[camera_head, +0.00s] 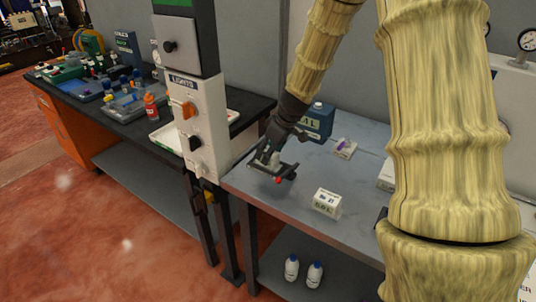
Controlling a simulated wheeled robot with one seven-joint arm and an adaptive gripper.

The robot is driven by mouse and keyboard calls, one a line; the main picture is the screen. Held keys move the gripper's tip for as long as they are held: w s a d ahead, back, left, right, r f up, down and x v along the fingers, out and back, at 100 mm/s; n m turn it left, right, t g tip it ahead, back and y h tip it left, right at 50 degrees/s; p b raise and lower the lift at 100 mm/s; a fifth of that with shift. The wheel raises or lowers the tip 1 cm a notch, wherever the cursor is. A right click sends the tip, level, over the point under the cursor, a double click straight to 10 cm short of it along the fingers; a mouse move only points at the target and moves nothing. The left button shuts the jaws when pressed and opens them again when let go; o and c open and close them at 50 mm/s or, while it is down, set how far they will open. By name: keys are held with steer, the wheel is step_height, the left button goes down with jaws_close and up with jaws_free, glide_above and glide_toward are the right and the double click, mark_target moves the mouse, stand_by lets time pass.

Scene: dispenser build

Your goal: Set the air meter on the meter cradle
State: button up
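My gripper (276,172) hangs over the left part of the grey bench (290,212), pointing down. A small red spot shows at its fingertips, too small to tell what it is. The gap between the fingers is not clear, so I cannot tell whether it is open or shut. I cannot pick out the air meter or the meter cradle with certainty. A small purple item sits on a white pad (344,149) behind and right of my gripper. A white labelled box (327,203) stands in front and right of it.
A blue container (318,121) stands behind my gripper. A white switch post (202,130) rises close to its left. A black-topped bench (120,115) at left holds trays and a red bottle (151,107). Two white bottles (303,271) stand on the shelf below. My arm hides much of the right.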

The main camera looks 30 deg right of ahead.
steer(key=b+v, duration=0.1)
steer(key=v, duration=0.9)
steer(key=shift+r, duration=0.15)
steer(key=shift+s, duration=0.15)
